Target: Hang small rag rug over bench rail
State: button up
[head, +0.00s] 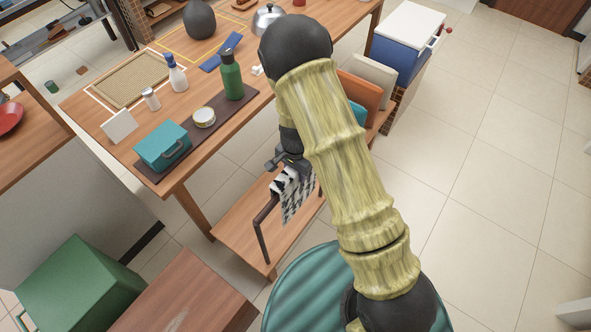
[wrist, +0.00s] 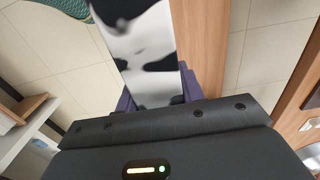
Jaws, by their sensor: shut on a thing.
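The small rag rug (head: 298,194), patterned in black and white, hangs below my gripper (head: 284,167) in the head view. My gripper is shut on the rug's upper part. In the wrist view the rug (wrist: 143,45) stretches out from between the purple fingers of my gripper (wrist: 158,93). The dark bench rail (head: 264,216) stands at the end of the low wooden bench (head: 232,218). The rug overlaps the rail's far end in the head view; I cannot tell whether they touch. My arm hides part of the bench.
A wooden table (head: 185,176) stands beside the bench, with a teal box (head: 162,146) and green bottle (head: 231,76) on it. A teal ribbed round top (head: 300,290) is in front. Tiled floor is clear at right.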

jog(key=shift+f+b, duration=1.2)
jog(key=shift+f, duration=0.65)
jog(key=o, duration=1.2)
notch_tip(320, 180, up, 17)
jog(key=shift+r+b, duration=0.2)
jog(key=shift+b, duration=0.15)
